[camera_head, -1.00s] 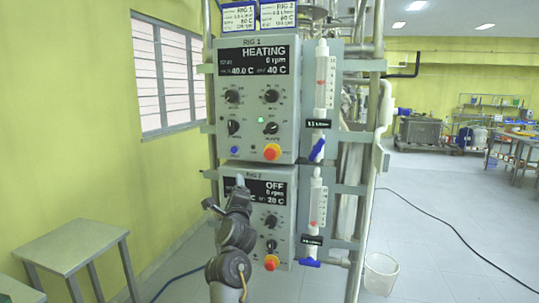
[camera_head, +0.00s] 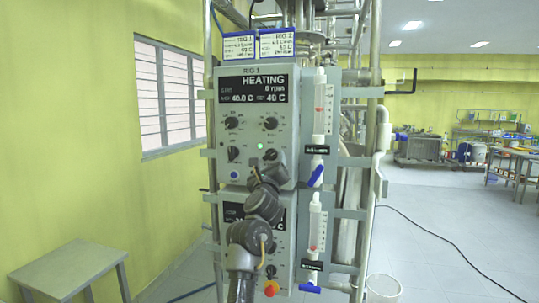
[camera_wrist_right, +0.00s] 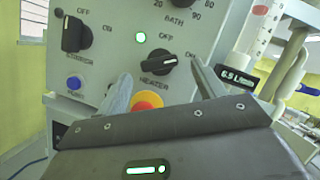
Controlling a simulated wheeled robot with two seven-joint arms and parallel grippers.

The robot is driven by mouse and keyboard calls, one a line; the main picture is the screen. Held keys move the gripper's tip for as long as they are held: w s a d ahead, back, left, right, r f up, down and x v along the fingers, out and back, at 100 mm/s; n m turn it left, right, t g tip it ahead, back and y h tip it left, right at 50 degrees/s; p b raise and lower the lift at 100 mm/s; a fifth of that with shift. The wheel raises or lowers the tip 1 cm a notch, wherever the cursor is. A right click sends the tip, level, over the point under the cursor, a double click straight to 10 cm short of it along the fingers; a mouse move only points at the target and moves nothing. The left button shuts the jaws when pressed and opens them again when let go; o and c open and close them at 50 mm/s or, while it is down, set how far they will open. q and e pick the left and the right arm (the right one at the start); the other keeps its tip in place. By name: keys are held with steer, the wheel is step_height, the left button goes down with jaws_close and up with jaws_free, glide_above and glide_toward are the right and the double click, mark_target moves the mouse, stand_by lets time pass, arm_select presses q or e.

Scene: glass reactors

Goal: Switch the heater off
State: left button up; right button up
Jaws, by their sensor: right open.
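The RIG 1 control box (camera_head: 256,110) has a display (camera_head: 253,88) reading HEATING, 0 rpm and 40.0 C. In the right wrist view the black HEATER knob (camera_wrist_right: 158,65) points right, towards ON; OFF is printed at its upper left. A green lamp (camera_wrist_right: 140,38) is lit above it. My right gripper (camera_wrist_right: 160,72) is open, with one finger on each side of the knob in the picture; contact cannot be told. In the head view my right gripper (camera_head: 266,163) covers the heater knob's area. My left gripper is not in view.
A red and yellow button (camera_wrist_right: 147,100) shows partly behind my gripper, below the heater knob. The STIRRER knob (camera_wrist_right: 73,33) is to the left. Flow tubes with blue valves (camera_head: 316,175) stand right of the boxes. My arm hides much of the RIG 2 box (camera_head: 284,240).

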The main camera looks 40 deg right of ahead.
mark_target(270, 158)
steer(key=shift+p+x, duration=0.4)
steer(key=shift+x, duration=1.2)
steer(key=shift+a, duration=0.1)
steer(key=c, duration=1)
steer(key=shift+o, duration=0.2)
